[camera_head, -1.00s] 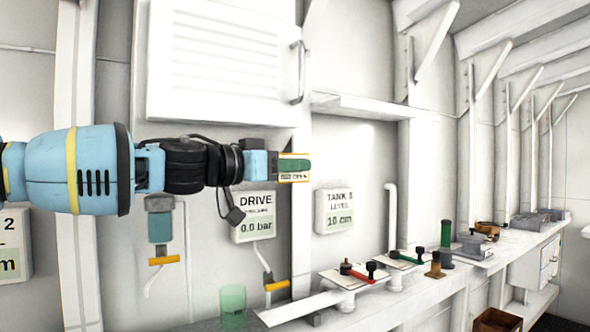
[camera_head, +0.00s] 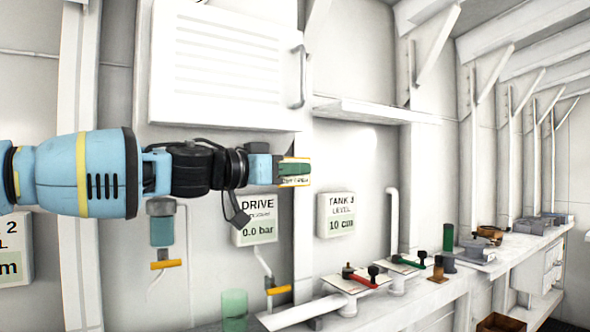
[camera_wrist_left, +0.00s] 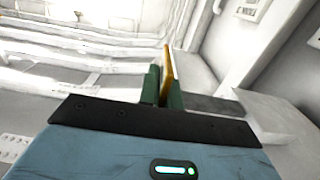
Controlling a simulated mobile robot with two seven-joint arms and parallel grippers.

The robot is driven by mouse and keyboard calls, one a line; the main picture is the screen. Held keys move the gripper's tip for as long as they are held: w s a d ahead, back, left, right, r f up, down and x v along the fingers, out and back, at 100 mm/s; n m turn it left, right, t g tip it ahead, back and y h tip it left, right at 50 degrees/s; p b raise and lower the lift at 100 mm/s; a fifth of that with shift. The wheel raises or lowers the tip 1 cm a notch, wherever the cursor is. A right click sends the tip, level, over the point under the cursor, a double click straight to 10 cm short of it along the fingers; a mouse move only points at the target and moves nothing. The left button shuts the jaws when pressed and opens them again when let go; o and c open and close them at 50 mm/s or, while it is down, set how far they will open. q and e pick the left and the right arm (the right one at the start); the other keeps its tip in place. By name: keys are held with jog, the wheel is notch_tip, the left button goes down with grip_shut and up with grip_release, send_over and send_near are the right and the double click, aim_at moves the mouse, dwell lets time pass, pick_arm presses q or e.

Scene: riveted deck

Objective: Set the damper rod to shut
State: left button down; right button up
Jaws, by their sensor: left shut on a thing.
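My left gripper (camera_head: 296,172) reaches in from the left at mid height, in front of the wall post. Its green fingers are shut on a thin yellow-edged plate (camera_head: 296,181) with small dark lettering that I cannot read now. In the left wrist view the plate (camera_wrist_left: 168,75) shows as a yellow strip standing between the green fingers and sticking out past their tips. I cannot pick out a damper rod for certain. A louvred white panel (camera_head: 220,60) with an upright grey handle (camera_head: 301,75) is above the gripper. My right gripper is not in view.
A DRIVE gauge card (camera_head: 256,220) and a TANK level card (camera_head: 336,214) hang below the gripper. Red-handled (camera_head: 350,281) and green-handled (camera_head: 405,261) valves stand on the bench. A narrow shelf (camera_head: 370,110) juts out at right. A green cup (camera_head: 235,310) stands low.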

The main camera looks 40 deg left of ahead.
pick_arm(q)
jog(key=w+a, duration=0.3)
jog(key=a, duration=0.4)
jog(key=shift+a+r, duration=0.15)
jog(key=shift+a, duration=0.15)
jog(key=c, duration=1.6)
grip_release()
jog(key=shift+w+a, duration=0.1)
jog(key=shift+w, duration=0.05)
